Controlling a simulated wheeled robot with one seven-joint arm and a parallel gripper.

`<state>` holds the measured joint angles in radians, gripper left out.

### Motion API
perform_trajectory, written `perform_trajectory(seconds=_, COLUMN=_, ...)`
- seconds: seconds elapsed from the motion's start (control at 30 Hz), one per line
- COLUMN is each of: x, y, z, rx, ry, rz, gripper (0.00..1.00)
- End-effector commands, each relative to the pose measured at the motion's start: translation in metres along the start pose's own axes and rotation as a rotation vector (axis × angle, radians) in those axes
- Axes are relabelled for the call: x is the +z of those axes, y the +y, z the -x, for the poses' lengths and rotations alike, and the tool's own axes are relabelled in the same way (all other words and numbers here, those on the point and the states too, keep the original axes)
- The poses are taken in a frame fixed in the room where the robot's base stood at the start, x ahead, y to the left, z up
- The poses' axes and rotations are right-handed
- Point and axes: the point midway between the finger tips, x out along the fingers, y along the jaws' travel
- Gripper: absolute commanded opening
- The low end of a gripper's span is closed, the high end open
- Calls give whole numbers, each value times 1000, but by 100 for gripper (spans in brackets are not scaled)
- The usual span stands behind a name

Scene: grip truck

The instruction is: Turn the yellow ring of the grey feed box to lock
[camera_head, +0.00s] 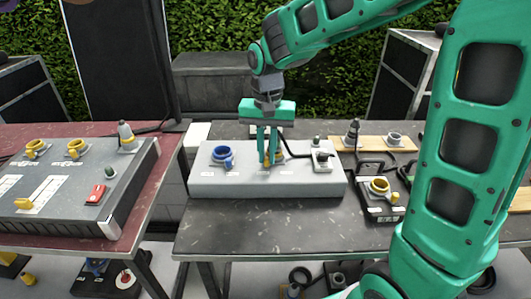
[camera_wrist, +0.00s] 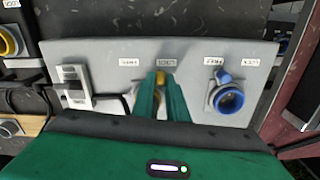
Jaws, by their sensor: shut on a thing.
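The grey feed box (camera_head: 217,183) lies on the dark table, with a blue socket (camera_head: 222,155) at its left and a small white unit at its right. The yellow ring (camera_head: 279,158) is at the middle of the box, mostly hidden behind my fingers. My gripper (camera_head: 268,158) points down over it, shut on the yellow ring. In the wrist view the yellow ring (camera_wrist: 160,77) shows only as a small patch at the tips of my green fingers (camera_wrist: 160,90). How far the ring is turned cannot be seen.
A second grey box (camera_head: 60,185) with yellow sockets and a red switch stands on the red table at left. A black box with a yellow socket (camera_head: 379,187) sits right of the feed box. The table front (camera_head: 260,225) is clear. A cable runs to the white unit (camera_head: 321,157).

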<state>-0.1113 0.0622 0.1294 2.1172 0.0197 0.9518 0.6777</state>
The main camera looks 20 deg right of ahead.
Motion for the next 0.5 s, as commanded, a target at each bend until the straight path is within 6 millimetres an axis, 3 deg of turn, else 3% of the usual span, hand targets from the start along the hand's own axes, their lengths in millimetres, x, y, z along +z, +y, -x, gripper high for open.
perform_trajectory(seconds=0.13, x=0, y=-2, z=1, rx=-4, ry=3, rz=3, gripper=0)
perform_trajectory(seconds=0.17, x=0, y=-2, z=1, rx=-4, ry=3, rz=3, gripper=15)
perform_trajectory(seconds=0.23, x=0, y=-2, z=1, rx=-3, ry=3, rz=3, gripper=32)
perform_trajectory(seconds=0.5, x=0, y=-1, z=1, rx=-2, ry=2, rz=3, gripper=32)
